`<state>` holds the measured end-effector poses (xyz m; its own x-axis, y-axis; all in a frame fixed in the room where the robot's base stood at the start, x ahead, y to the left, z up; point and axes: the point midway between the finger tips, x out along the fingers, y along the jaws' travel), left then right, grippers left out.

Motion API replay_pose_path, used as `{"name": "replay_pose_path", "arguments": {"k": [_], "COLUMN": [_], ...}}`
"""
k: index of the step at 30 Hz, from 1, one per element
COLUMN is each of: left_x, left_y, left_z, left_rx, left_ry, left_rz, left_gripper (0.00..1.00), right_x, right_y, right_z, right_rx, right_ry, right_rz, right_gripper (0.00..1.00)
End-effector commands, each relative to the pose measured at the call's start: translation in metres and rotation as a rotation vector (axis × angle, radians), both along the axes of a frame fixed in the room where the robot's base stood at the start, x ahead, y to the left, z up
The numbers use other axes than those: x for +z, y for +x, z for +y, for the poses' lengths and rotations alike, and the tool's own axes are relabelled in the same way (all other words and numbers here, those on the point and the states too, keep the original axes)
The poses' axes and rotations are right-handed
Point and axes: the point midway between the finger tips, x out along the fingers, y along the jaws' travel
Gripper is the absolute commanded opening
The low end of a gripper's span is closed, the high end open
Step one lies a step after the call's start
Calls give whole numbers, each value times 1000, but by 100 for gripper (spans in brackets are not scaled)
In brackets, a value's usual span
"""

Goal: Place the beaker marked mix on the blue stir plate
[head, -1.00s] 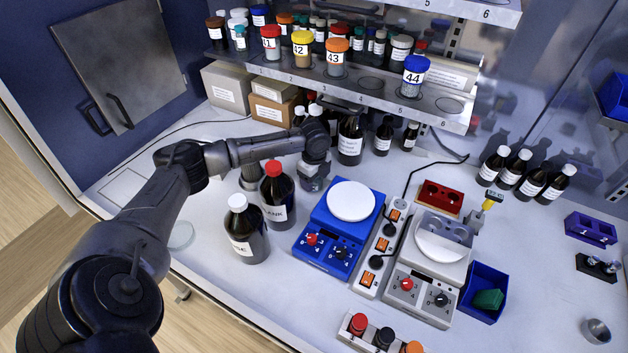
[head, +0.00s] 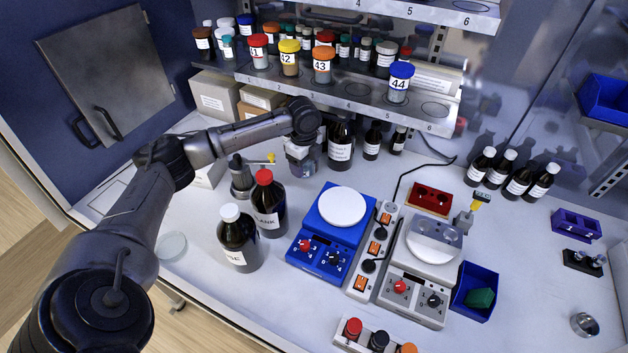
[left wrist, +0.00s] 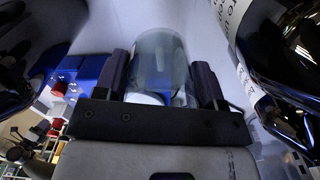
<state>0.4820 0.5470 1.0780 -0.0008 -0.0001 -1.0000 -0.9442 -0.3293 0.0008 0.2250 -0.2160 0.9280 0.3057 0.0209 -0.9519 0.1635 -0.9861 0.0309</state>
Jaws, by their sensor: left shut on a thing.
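My left gripper (head: 301,158) hangs behind the dark bottles, near the back of the bench. It is shut on a clear glass beaker (left wrist: 160,65), which stands between the two fingers in the left wrist view. In the head view the beaker is mostly hidden by the gripper, and I cannot read its mark. The blue stir plate (head: 312,252) has a round white top (head: 342,206) that is bare. It is in front and to the right of the gripper, apart from it. My right gripper is not in view.
A red-capped bottle (head: 268,208) and a white-capped bottle (head: 239,243) stand left of the blue plate. A metal stand (head: 241,180) is behind them. A power strip (head: 374,250) and a grey stir plate (head: 415,290) are to the right. A shelf (head: 345,100) overhangs the back.

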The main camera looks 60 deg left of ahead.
Motion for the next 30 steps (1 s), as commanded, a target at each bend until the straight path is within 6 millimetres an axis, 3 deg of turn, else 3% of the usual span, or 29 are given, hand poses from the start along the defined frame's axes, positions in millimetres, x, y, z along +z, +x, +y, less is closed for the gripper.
{"name": "replay_pose_path", "arguments": {"k": [4,7,15,21,24,27,30], "left_x": [39,61,99,113,112,106,105], "left_y": [10,24,58,62,57,50,40], "left_z": [-8,-33,-148,-224,-252,-271,-273], "left_rx": [-11,-47,-246,-399,-456,-496,-502], "left_ry": [-2,-4,-3,-2,-1,-1,1], "left_rz": [-5,-6,-4,-3,-1,0,0], "left_gripper": [36,36,36,36,36,36,36], "right_x": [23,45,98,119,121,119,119], "right_y": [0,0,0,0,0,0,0], "right_z": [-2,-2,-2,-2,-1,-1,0], "right_rx": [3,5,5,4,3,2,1], "right_ry": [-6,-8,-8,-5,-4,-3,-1], "right_rz": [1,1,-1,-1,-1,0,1], "right_gripper": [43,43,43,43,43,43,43]}}
